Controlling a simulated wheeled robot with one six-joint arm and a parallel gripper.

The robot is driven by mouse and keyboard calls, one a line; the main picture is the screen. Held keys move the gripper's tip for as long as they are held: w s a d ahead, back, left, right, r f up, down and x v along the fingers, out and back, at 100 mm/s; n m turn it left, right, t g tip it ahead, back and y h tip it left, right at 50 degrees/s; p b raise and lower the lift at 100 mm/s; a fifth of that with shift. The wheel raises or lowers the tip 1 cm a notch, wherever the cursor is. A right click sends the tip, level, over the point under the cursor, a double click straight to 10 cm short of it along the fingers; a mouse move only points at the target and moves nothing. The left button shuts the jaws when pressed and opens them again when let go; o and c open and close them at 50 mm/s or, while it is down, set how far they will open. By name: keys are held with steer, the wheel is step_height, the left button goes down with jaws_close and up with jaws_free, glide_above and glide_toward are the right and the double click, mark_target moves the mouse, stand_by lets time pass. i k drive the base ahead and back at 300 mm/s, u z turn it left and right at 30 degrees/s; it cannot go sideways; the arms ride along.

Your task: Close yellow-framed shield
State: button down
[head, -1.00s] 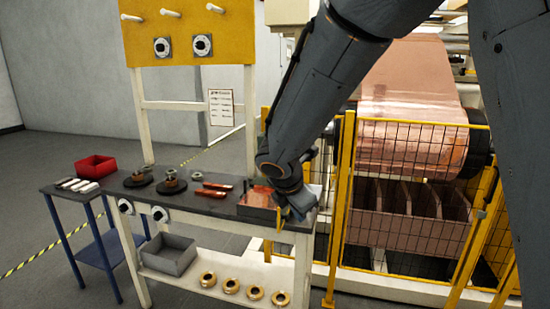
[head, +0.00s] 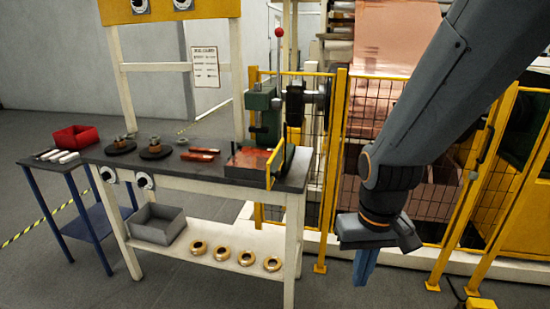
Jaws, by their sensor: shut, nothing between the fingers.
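A small yellow-framed shield (head: 275,163) stands at the right end of the bench, beside a green press (head: 265,112). I see it nearly edge-on, swung out toward the bench's front edge, apart from the press. My gripper (head: 364,268) points down in front of the yellow-framed mesh fence, to the right of the bench and lower than its top. Its blue fingers are together with nothing between them, and it is well clear of the shield. My arm hides part of the fence and copper roll.
The bench (head: 220,172) holds copper-coloured pieces (head: 200,154) and dark round fixtures (head: 122,145). A red bin (head: 75,136) sits on a side table at left. Mesh fence panels (head: 338,150) with yellow posts close off the copper foil machine (head: 385,60). Open floor lies in front.

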mark_target(274, 165)
steer(key=u, duration=1.25)
steer(key=i, duration=0.55)
steer(key=z, duration=1.7)
